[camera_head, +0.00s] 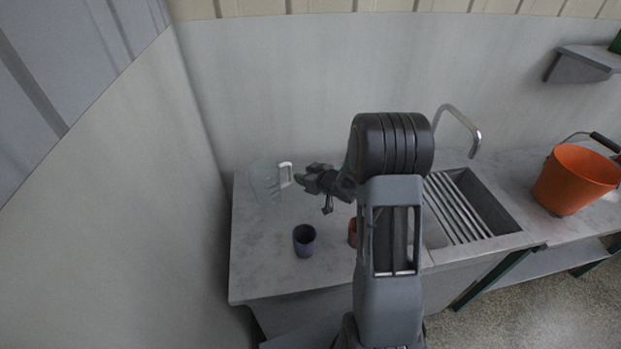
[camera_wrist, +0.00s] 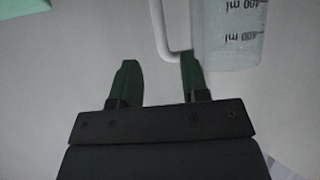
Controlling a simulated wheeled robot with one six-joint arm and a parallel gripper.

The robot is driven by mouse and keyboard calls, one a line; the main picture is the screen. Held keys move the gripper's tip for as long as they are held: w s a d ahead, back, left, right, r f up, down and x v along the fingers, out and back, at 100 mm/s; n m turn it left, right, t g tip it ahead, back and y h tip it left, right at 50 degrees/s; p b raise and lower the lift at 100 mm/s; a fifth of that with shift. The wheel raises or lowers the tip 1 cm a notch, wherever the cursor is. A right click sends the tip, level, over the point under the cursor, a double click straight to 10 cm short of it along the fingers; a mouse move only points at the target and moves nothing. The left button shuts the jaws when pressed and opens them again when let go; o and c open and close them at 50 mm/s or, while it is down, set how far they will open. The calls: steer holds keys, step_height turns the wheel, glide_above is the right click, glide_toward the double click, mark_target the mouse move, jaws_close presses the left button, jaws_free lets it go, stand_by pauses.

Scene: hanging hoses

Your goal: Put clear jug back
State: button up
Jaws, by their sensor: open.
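The clear jug (camera_head: 265,183) stands upright at the back left of the counter, its white handle (camera_head: 286,175) facing right toward my gripper. My gripper (camera_head: 303,179) is open and empty, just right of the handle. In the wrist view the jug (camera_wrist: 229,35), with dark millilitre marks, is at the upper right. Its handle there (camera_wrist: 158,28) is close to the right fingertip of my gripper (camera_wrist: 157,62); I cannot tell whether they touch. The jug's top is cut off in that view.
A dark blue cup (camera_head: 304,240) stands on the counter (camera_head: 262,272) in front. A reddish cup (camera_head: 352,232) is partly hidden by my arm. A sink (camera_head: 480,205) with a curved tap (camera_head: 462,122) lies to the right, then an orange bucket (camera_head: 570,182). Walls bound the counter's back and left.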

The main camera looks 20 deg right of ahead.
steer(key=s+d+r+m+g+h, duration=0.2)
steer(key=s+r+m+h, duration=0.2)
steer(key=s+r+h, duration=0.6)
steer(key=s+a+r+g+y, duration=0.2)
steer(key=s+a+g, duration=0.1)
steer(key=s, duration=0.5)
steer(key=s+a+r+g+y, duration=0.2)
steer(key=s+a, duration=0.3)
steer(key=s, duration=0.3)
steer(key=shift+s+m+g+y, duration=0.3)
steer(key=shift+g+y, duration=0.1)
steer(key=shift+g, duration=0.1)
